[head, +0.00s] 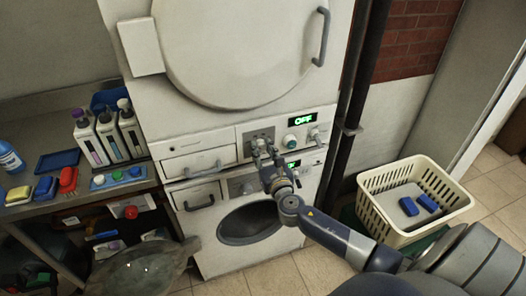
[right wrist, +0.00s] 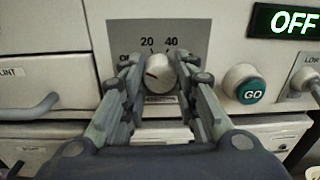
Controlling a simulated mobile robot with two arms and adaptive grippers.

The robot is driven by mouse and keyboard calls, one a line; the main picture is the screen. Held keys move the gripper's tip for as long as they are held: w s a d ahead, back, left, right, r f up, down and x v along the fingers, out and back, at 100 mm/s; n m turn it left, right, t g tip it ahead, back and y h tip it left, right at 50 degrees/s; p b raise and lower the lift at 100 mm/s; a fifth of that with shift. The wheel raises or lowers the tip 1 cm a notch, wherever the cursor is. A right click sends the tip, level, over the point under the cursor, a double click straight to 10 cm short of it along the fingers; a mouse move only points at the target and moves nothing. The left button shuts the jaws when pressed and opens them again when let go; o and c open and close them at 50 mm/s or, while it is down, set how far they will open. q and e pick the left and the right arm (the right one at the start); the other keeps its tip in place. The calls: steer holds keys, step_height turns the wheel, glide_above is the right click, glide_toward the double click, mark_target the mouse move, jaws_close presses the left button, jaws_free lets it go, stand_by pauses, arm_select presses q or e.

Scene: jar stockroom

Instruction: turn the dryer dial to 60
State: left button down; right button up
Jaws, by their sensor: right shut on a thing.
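The dryer dial (right wrist: 160,73) is a silver-grey knob on a grey plate, with 20 and 40 printed above it and a partly covered label at left. No 60 shows; the right side of the scale is hidden. Which mark the dial points at is hard to tell. My right gripper (head: 264,150) reaches the upper machine's control panel. In the right wrist view its fingers (right wrist: 160,80) are closed on the dial from both sides. The green display (right wrist: 294,21) reads OFF, and it also shows in the head view (head: 302,120). My left gripper is out of view.
A teal GO button (right wrist: 244,84) and a LOW knob (right wrist: 305,82) sit right of the dial. A drawer handle (right wrist: 28,112) juts out at left. A second machine with a round door (head: 250,222) is below. A cream basket (head: 376,184) stands on the floor at right.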

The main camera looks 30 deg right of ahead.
steer(key=m, duration=0.3)
steer(key=shift+b, duration=0.4)
steer(key=m, duration=0.4)
steer(key=shift+b, duration=0.4)
steer(key=m, duration=0.6)
steer(key=shift+y+b, duration=0.35)
steer(key=shift+y, duration=0.05)
steer(key=m, duration=0.6)
steer(key=shift+d+r, duration=0.1)
steer(key=m+p, duration=0.1)
steer(key=m, duration=0.5)
steer(key=shift+y, duration=0.3)
steer(key=o, duration=1.1)
